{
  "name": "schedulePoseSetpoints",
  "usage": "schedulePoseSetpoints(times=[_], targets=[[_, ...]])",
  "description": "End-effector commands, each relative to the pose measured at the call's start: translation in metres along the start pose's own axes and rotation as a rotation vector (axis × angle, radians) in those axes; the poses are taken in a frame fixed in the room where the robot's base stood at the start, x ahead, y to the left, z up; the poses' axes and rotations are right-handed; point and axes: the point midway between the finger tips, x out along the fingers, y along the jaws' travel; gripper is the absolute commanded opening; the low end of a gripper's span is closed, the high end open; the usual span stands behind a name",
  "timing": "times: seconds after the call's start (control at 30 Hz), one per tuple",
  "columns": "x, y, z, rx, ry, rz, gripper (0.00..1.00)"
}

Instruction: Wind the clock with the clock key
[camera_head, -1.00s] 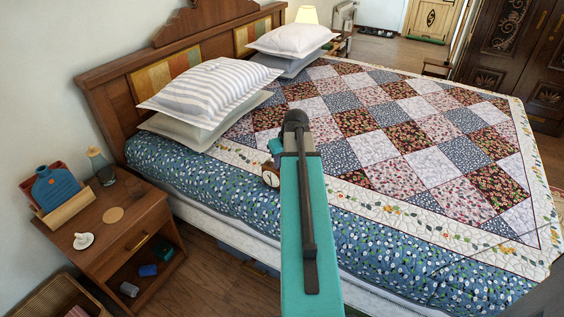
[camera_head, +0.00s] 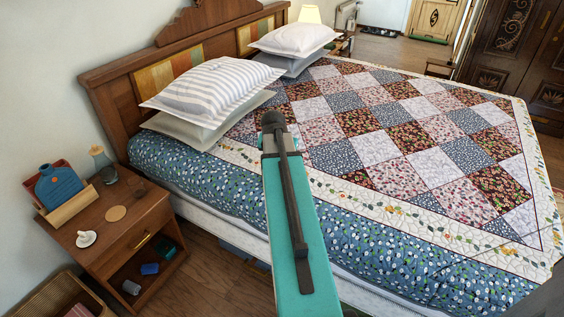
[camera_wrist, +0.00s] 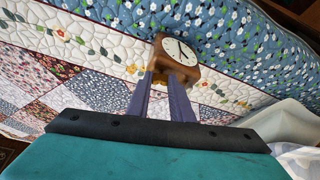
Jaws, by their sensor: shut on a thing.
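The clock (camera_wrist: 178,55) is a small wooden box with a round white dial and dark hands. In the wrist view it is at the ends of my gripper's two fingers (camera_wrist: 160,82), which are apart with the clock's lower part between them. My gripper appears shut on the clock. Blue floral bedding lies behind it; I cannot tell whether the clock touches the bed. In the head view my teal arm hides the clock and the fingers. I see no clock key that I can make out in either view.
The bed has a patchwork quilt (camera_head: 380,150) and pillows (camera_head: 213,88) at the headboard. At the left a wooden nightstand (camera_head: 140,226) holds a blue bottle (camera_head: 57,188) in a wooden holder, a glass lamp (camera_head: 103,166), a coaster (camera_head: 116,213) and a small white object (camera_head: 86,239).

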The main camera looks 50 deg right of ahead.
Motion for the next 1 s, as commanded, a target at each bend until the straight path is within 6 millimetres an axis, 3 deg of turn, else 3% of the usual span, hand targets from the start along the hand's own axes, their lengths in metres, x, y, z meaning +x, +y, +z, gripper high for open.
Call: schedulePoseSetpoints(times=[0.6,1.0], targets=[[0.0012,-0.0051,-0.0017,0.375,0.000,0.156,0.00],[0.0008,-0.0051,-0.0012,0.452,-0.001,0.188,0.00]])
